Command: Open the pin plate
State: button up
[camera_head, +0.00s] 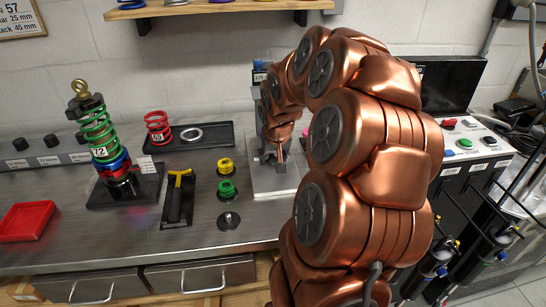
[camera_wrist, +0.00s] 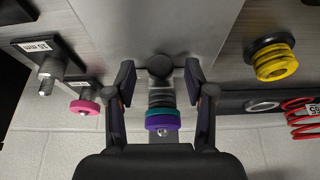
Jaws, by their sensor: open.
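In the wrist view a dark round knob (camera_wrist: 160,66) sits at the edge of a grey metal plate (camera_wrist: 158,22). Which part is the pin plate I cannot tell for sure. My gripper (camera_wrist: 160,80) is open, one finger to each side of the knob, and no contact shows. A dark post with teal and purple rings (camera_wrist: 162,121) shows between the fingers, just below the knob in the picture. In the head view my gripper (camera_head: 277,152) is small, over the pale base plate (camera_head: 270,182) of the dyno stand. My arm hides much of the stand.
A post labelled in mm (camera_wrist: 47,72) and a pink puck (camera_wrist: 84,107) stand left in the wrist view, a yellow ringed piece (camera_wrist: 275,62) right. On the bench are a shock with a green spring (camera_head: 97,130), a red tray (camera_head: 26,220) and a yellow-handled tool (camera_head: 179,195).

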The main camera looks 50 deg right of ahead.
jog(key=shift+w+d+f, duration=0.15)
jog(key=shift+f, duration=0.3)
jog(key=shift+c, duration=0.3)
grip_shut()
